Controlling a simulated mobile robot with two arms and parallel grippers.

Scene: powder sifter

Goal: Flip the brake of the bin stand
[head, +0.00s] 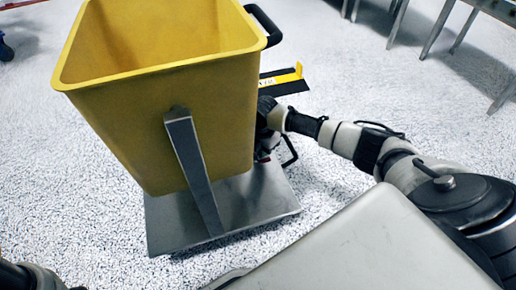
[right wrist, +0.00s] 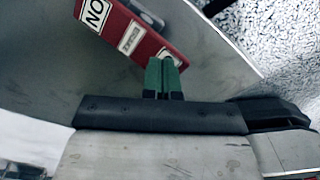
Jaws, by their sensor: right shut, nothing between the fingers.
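The bin stand has a steel base plate (head: 278,190) and an upright steel bar (head: 192,165), and carries a yellow bin (head: 205,110). My right arm reaches to the right side of the bin; its gripper (head: 268,150) is partly hidden behind the bin there. In the right wrist view a red block with white labels (right wrist: 140,32), one with large dark letters, lies over grey metal; it looks like the brake. My right gripper's green fingertips (right wrist: 163,75) are shut and empty, at the lower edge of the red block. I cannot tell if they touch. My left gripper is out of view.
A yellow and black bar (head: 283,80) shows behind the bin's right side, and a black handle (head: 265,22) is at its top right. Metal table legs (head: 440,28) stand at the upper right. The speckled floor (head: 340,90) is otherwise mostly clear.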

